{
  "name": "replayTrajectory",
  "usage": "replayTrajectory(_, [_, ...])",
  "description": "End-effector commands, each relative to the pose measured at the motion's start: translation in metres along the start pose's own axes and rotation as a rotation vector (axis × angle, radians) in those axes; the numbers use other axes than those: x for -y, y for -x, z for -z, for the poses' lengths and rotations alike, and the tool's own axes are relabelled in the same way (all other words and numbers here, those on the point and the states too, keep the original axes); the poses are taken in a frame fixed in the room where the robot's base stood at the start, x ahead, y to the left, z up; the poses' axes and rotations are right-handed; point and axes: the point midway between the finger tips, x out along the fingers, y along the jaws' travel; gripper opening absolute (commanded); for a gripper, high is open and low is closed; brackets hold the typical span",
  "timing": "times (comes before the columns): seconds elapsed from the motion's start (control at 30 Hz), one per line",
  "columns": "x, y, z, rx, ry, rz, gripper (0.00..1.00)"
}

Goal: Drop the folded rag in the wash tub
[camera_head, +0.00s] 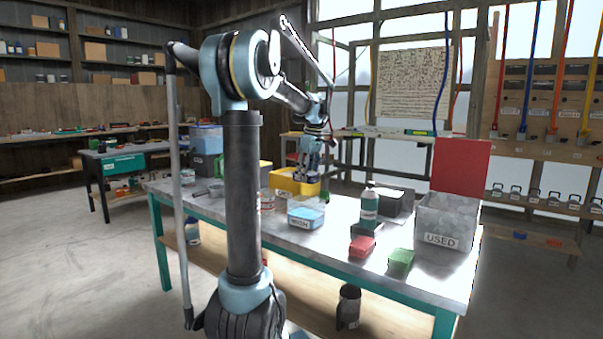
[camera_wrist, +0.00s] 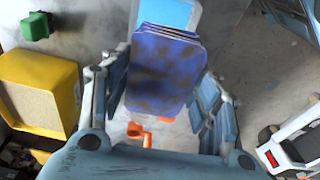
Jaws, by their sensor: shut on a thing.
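My gripper (camera_head: 309,168) is above the workbench, over or near the yellow bin's right side in the head view. In the wrist view its fingers (camera_wrist: 162,98) are shut on a folded blue rag (camera_wrist: 163,68) with dark stains. The rag hangs between the two fingers; in the head view I cannot make it out clearly. The wash tub (camera_head: 304,221), a small clear container with blue inside and a white label, stands on the bench in front of the gripper. A light blue patch at the wrist view's top, partly hidden by the rag, appears to be this tub.
The yellow bin (camera_head: 284,184) stands beside the tub. A red block-like thing (camera_head: 362,246), a green one (camera_head: 401,262) and a bottle (camera_head: 369,203) are to the right. A grey bin marked USED (camera_head: 440,224) has its red lid raised. Bare bench top lies between.

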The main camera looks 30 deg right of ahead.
Motion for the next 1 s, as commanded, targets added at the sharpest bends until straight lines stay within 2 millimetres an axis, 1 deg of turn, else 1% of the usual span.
replayTrajectory(0.53, [-0.007, 0.002, -0.014, -0.003, -0.018, -0.003, 0.33])
replayTrajectory(0.67, [-0.007, -0.005, -0.015, -0.003, -0.018, -0.003, 0.33])
replayTrajectory(1.0, [-0.007, -0.032, -0.018, -0.003, -0.017, -0.003, 0.33])
